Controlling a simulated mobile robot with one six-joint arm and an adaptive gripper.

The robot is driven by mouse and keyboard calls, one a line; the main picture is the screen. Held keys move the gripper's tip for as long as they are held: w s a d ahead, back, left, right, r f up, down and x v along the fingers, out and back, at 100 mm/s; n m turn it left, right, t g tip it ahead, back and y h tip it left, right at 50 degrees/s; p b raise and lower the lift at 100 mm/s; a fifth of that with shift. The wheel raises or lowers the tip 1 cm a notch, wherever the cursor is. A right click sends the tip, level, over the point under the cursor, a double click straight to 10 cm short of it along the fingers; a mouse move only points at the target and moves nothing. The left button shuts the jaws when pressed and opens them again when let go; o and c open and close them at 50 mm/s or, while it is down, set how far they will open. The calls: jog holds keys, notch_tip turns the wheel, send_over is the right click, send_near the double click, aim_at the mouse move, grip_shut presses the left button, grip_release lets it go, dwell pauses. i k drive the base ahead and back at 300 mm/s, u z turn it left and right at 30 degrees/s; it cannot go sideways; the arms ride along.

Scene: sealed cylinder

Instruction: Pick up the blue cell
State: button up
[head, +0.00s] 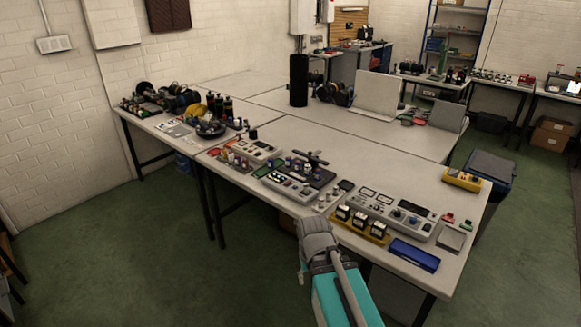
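No object is clearly recognisable as the blue cell at this size. A flat blue case (414,256) lies at the front right edge of the near table. Several small cylinders, some bluish, stand on and beside a black tray (322,179) left of the table's middle; they are too small to identify. My teal and grey arm (340,295) rises from the bottom of the head view in front of the table. Its grey joint (317,240) overlaps the front edge in the picture. My gripper's fingers do not show.
The near table (400,163) carries grey instrument panels (385,212), a yellow tray (341,226) with dark blocks and a yellow meter (462,180). A tall black cylinder (299,80) stands farther back. The table's rear half is mostly clear. Green floor (150,250) is open at left.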

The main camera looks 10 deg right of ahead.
aim_at(307, 168)
jog(key=u, duration=0.25)
jog(key=i, duration=1.55)
jog(key=z, duration=0.25)
